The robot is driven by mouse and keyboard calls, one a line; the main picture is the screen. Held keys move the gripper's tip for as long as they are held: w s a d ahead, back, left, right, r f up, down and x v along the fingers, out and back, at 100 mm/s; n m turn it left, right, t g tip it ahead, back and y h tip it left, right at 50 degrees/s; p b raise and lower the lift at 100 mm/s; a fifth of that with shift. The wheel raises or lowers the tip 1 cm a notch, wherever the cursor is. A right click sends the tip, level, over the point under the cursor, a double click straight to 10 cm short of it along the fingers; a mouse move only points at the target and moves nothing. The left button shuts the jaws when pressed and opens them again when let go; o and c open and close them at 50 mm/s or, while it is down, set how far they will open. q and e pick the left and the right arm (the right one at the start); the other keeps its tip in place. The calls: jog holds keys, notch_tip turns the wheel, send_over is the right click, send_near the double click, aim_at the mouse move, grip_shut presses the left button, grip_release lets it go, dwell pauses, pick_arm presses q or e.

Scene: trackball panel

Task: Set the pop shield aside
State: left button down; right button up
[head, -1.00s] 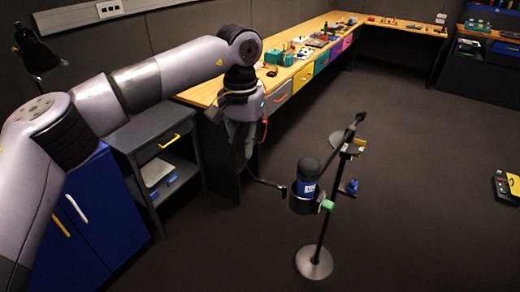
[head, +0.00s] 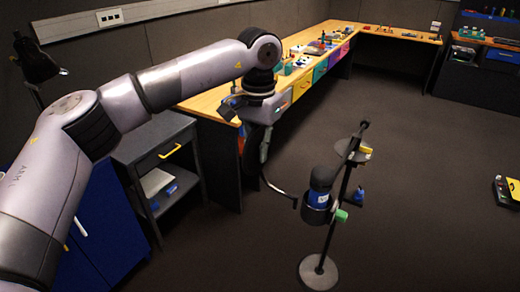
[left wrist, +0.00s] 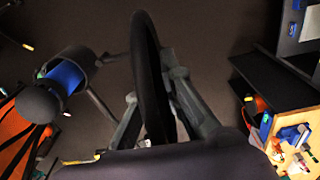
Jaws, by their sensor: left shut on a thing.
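My left gripper (head: 262,150) is shut on the dark ring of the pop shield, with the arm reaching in from the left. In the left wrist view the pop shield (left wrist: 148,65) stands nearly edge-on between the two fingers (left wrist: 155,112). A thin curved dark rod (head: 277,189) runs from below the gripper toward the microphone; whether it touches the mount is unclear. The microphone (head: 321,181), dark on top with a blue body, sits on a black stand (head: 319,272) with a round base. It also shows in the left wrist view (left wrist: 65,76). My right gripper is not in view.
A long wooden workbench (head: 205,99) with coloured drawers and small items runs along the back. A grey cabinet (head: 150,143) with a yellow handle and a blue cabinet (head: 105,225) stand at left. A dark case (head: 508,190) lies far right. Open floor lies around the stand.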

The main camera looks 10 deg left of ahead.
pick_arm(q)
jog(key=c, duration=1.7)
grip_release()
jog(key=shift+w, duration=0.1)
jog(key=shift+r, duration=0.1)
notch_tip(320, 180, up, 12)
jog(key=shift+f, duration=0.1)
